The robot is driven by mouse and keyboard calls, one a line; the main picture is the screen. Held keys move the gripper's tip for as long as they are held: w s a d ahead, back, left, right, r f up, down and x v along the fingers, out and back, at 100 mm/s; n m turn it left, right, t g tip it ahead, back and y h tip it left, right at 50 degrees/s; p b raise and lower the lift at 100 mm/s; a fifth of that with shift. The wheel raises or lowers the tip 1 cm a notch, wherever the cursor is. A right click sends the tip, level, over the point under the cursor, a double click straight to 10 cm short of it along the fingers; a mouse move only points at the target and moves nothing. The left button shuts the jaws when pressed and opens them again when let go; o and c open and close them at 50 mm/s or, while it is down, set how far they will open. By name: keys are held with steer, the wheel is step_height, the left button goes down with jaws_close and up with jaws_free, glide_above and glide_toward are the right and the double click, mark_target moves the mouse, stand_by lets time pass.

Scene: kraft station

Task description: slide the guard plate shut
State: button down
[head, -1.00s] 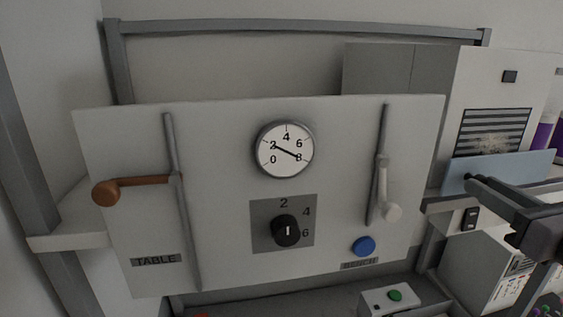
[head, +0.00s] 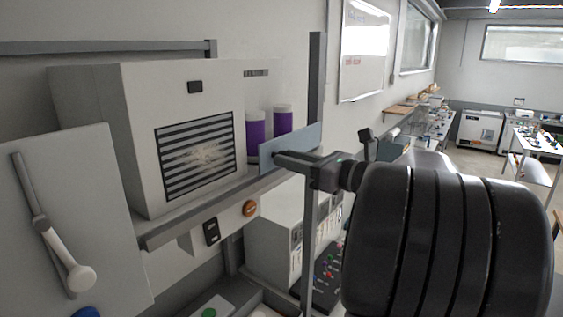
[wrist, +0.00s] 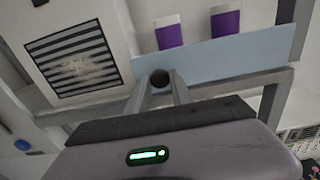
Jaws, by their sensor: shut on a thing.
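The guard plate (head: 298,142) is a flat pale-blue panel standing on a grey rail to the right of the slatted window, in front of two purple-and-white cylinders. It also shows in the wrist view (wrist: 235,62), running to the right from beside the window. My gripper (head: 283,159) reaches in from the right at the plate's left end. In the wrist view, my gripper (wrist: 161,86) is shut on a dark round knob (wrist: 160,78) at the plate's lower left. The slatted window (head: 196,156) is uncovered.
The white box (head: 215,90) stands left of the plate. The rail (head: 200,216) runs beneath it, with an orange button (head: 249,208) and a black switch (head: 211,231) below. A grey post (head: 317,75) rises behind the plate. A panel with a white lever (head: 68,258) is at far left.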

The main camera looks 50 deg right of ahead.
steer(key=shift+d+r, duration=0.1)
steer(key=shift+d, duration=0.3)
steer(key=c, duration=1.3)
jaws_free()
steer(key=shift+o, duration=0.8)
steer(key=shift+d, duration=0.25)
steer(key=shift+a, duration=0.1)
